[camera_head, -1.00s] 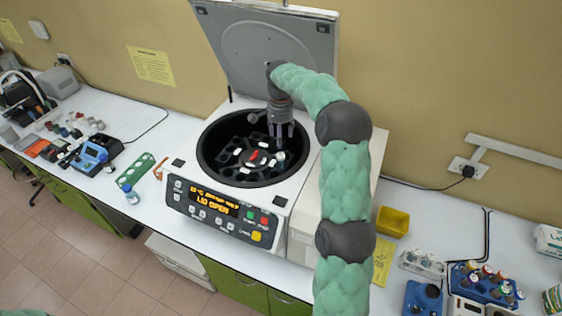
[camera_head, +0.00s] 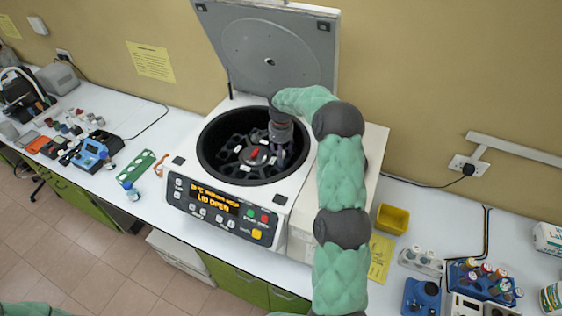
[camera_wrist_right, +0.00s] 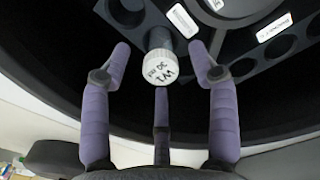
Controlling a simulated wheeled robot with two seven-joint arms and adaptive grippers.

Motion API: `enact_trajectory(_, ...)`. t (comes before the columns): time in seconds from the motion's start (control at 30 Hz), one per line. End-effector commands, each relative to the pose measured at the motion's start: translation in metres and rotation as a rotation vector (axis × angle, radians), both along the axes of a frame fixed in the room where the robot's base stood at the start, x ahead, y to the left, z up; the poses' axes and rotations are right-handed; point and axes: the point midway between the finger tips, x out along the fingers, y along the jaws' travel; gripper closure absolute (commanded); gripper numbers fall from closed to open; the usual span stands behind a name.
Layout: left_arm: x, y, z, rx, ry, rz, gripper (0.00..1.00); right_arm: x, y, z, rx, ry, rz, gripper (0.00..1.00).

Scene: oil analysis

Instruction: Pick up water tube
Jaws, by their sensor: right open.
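A tube with a white cap (camera_wrist_right: 160,68), marked with dark handwriting that looks like "W1", stands in a rotor slot in the right wrist view. In the head view my right gripper (camera_head: 279,157) reaches down inside the open centrifuge (camera_head: 247,201). In the right wrist view this gripper (camera_wrist_right: 160,55) is open. Its purple fingers are spread around the capped tube, one on each side and a third below it in the picture, with gaps showing. The tube is hard to make out in the head view. My left gripper is not in view.
The centrifuge lid (camera_head: 268,50) stands raised, and the display reads "LID OPEN". The rotor (camera_head: 246,162) has a red centre knob. A yellow bin (camera_head: 393,219) and a blue rack of vials (camera_head: 484,283) stand to the right. A green rack (camera_head: 136,169) lies left.

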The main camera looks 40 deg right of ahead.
Motion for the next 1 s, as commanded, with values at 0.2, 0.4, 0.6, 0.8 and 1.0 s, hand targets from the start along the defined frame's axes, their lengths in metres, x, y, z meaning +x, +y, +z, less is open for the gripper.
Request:
enact_trajectory(0.2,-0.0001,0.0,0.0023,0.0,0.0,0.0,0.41,-0.0003,0.0002,-0.0129,0.0,0.0,0.0,0.4)
enact_trajectory(0.4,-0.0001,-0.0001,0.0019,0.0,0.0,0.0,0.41,-0.0003,0.0002,-0.0129,0.0,0.0,0.0,0.48)
enact_trajectory(0.6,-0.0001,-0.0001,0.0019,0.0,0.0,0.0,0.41,-0.0002,0.0002,-0.0127,0.0,0.0,0.0,0.98)
enact_trajectory(0.8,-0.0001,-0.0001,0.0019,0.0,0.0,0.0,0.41,-0.0003,0.0003,-0.0127,0.001,0.0,0.0,0.98)
enact_trajectory(1.0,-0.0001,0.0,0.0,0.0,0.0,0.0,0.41,0.0003,-0.0001,-0.0047,-0.001,-0.001,-0.001,0.98)
